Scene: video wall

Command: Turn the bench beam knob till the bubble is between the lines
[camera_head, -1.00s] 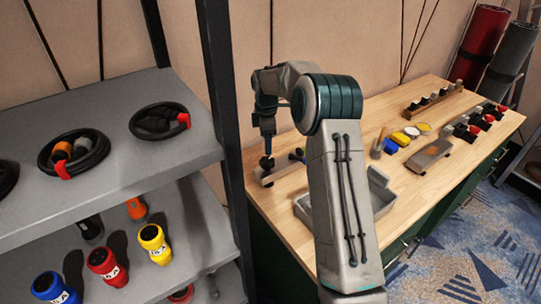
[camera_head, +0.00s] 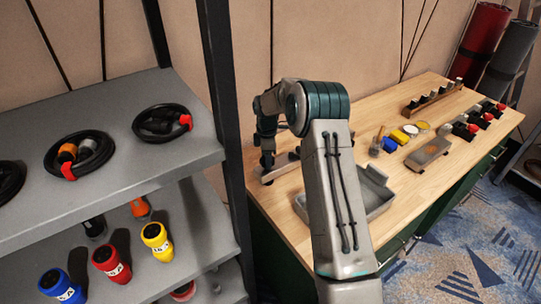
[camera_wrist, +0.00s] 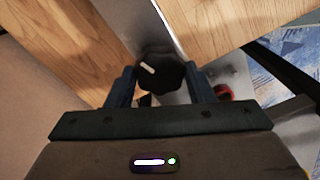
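The bench beam (camera_head: 284,168) is a grey bar lying on the left end of the wooden bench, partly hidden by my arm. In the wrist view its metal strip (camera_wrist: 146,20) runs up from a black lobed knob (camera_wrist: 163,76) with a white mark pointing up-left. My gripper (camera_wrist: 162,80) has one blue finger on each side of the knob, very close to it. I cannot tell whether both fingers press on it. In the head view my gripper (camera_head: 267,163) points down at the beam's left end. The bubble and its lines cannot be made out.
A grey tray (camera_head: 376,190) lies on the bench behind my arm. Several coloured pieces, a grey block (camera_head: 428,153) and a wooden rack (camera_head: 432,99) stand further right. A dark shelf post (camera_head: 225,100) rises close left of my gripper, beside shelves with cable rings and bottles.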

